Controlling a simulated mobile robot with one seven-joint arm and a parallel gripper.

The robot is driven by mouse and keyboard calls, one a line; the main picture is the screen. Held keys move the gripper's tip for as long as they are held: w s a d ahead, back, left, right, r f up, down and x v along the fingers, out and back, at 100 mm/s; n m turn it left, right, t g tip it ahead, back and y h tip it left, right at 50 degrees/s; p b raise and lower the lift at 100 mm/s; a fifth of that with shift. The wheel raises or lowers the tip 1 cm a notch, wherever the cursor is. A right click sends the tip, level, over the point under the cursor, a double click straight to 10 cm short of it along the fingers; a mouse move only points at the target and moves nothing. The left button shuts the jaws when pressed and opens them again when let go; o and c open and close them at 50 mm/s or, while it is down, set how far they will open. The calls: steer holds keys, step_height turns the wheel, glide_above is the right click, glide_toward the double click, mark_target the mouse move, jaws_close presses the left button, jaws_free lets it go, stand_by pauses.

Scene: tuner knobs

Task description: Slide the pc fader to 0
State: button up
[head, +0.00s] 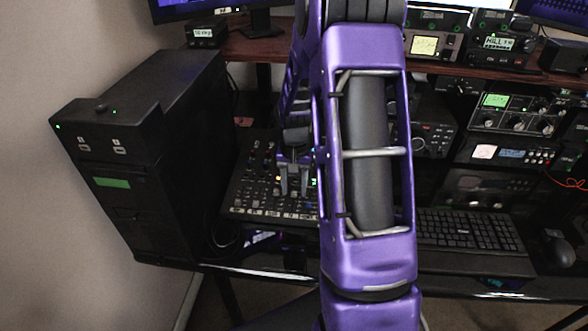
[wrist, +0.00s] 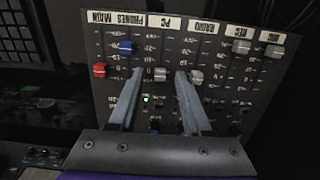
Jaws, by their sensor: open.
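The mixer panel (wrist: 215,95) shows upside down in the wrist view, and the mixer (head: 262,180) is in the middle of the head view, partly hidden by my arm. The pc fader (wrist: 160,74) is a light grey cap below the PC label (wrist: 153,22). My gripper (wrist: 159,73) is open, its fingertips on either side of that cap, with a small gap in the picture. I cannot tell whether a finger touches it. In the head view my gripper (head: 294,182) points down over the mixer.
The radio fader (wrist: 195,76) is close beside the right finger. The blue phones fader (wrist: 127,47) and red main fader (wrist: 100,70) are left of the fingers. A black computer tower (head: 150,150) stands left of the mixer, and a keyboard (head: 470,230) lies to the right.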

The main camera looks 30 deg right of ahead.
mark_target(294, 192)
step_height(294, 192, up, 17)
steer(key=p, duration=0.2)
stand_by(0.6)
